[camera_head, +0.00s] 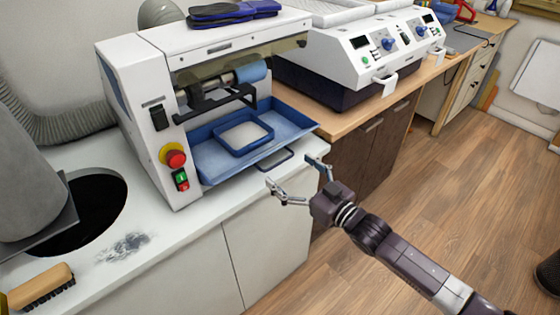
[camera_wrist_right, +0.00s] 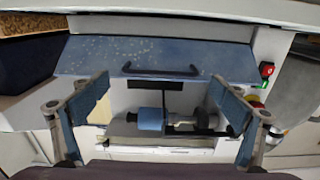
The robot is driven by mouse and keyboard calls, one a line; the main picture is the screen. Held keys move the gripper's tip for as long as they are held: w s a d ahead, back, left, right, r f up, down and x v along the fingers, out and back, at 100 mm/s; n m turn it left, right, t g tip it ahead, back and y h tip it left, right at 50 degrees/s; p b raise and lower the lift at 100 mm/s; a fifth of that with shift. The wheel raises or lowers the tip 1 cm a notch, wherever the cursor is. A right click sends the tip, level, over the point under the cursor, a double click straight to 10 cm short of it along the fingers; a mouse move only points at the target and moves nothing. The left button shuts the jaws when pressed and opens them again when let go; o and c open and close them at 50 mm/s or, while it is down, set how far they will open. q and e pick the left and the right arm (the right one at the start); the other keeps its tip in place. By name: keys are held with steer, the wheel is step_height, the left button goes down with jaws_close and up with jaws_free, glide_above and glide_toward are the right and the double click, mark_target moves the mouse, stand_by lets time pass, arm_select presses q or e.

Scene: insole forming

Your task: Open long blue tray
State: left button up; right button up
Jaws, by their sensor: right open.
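The long blue tray (camera_head: 210,163) sits low in the front of the white machine, under its rollers, and sticks out a little over the white counter. A thin dark handle loop (camera_head: 273,159) shows below its front edge. In the right wrist view, which looks upside down, a blue panel (camera_wrist_right: 110,55) with a dark handle (camera_wrist_right: 160,72) fills the top. My right gripper (camera_head: 290,171) is open and empty just in front of the handle, with a finger toward each side of it. Its fingers also show in the wrist view (camera_wrist_right: 160,112). My left gripper is not in view.
A small blue frame (camera_head: 218,134) with a white inside lies in the tray. The machine has a red stop knob (camera_head: 175,157) on its left front. A brush (camera_head: 42,287) and a dark round opening (camera_head: 85,212) are at left.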

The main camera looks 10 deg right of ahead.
mark_target(280, 163)
steer(key=shift+x, duration=2.1)
steer(key=shift+c, duration=0.2)
